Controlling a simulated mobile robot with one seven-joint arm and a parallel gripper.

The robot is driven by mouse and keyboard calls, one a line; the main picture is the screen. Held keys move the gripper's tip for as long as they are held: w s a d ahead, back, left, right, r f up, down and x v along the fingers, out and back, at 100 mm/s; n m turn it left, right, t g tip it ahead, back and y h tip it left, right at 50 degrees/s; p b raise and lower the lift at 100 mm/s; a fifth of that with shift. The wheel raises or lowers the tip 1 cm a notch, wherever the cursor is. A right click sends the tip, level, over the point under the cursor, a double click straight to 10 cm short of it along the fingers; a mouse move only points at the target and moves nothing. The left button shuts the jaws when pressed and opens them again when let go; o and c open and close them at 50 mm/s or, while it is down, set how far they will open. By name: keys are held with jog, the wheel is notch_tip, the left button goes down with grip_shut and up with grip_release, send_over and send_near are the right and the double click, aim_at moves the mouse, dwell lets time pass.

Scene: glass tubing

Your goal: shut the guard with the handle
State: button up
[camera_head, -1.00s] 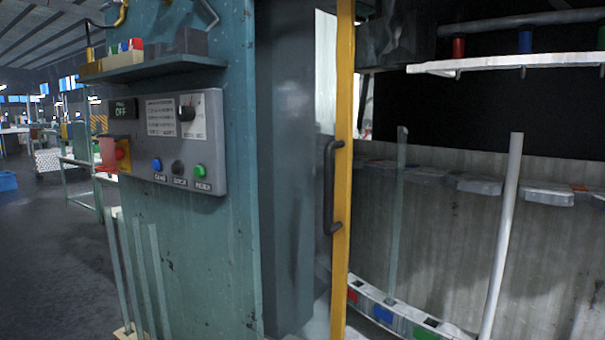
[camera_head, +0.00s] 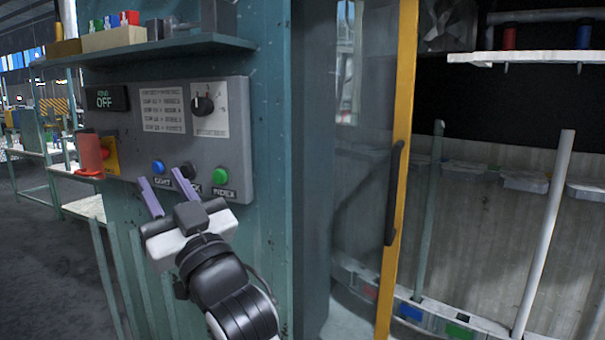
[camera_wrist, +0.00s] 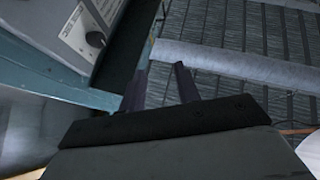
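The guard is a clear panel with a yellow edge frame (camera_head: 401,120), standing part-way across the machine's opening in the head view. A dark upright handle (camera_head: 393,193) is fixed to its yellow frame. My gripper (camera_head: 165,192) is in front of the control panel, left of the handle and well apart from it. Its two purple-grey fingers are spread with nothing between them. In the wrist view the fingers (camera_wrist: 160,88) are also apart and empty. The handle is not seen in the wrist view.
The grey control panel (camera_head: 240,130) with blue, dark and green buttons is right behind my gripper. A shelf (camera_head: 165,50) juts out above it. Right of the guard the opening shows glass rods (camera_head: 545,235) and a holder with coloured blocks (camera_head: 458,330).

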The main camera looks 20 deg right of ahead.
jog(key=s+d+m+h, duration=0.25)
jog(key=d+h, duration=0.35)
jog(key=d, duration=0.7)
jog(key=m+g+h+p, duration=0.3)
jog(key=m+g+h, duration=0.3)
jog(key=h, duration=0.2)
send_near(395, 185)
jog(key=p+x, duration=0.3)
jog(key=x, duration=0.6)
jog(key=shift+w+d+r, duration=0.15)
jog(key=shift+w, duration=0.05)
jog(key=shift+w+d, duration=0.15)
jog(key=shift+w, duration=0.5)
jog(key=shift+c, duration=0.4)
grip_shut()
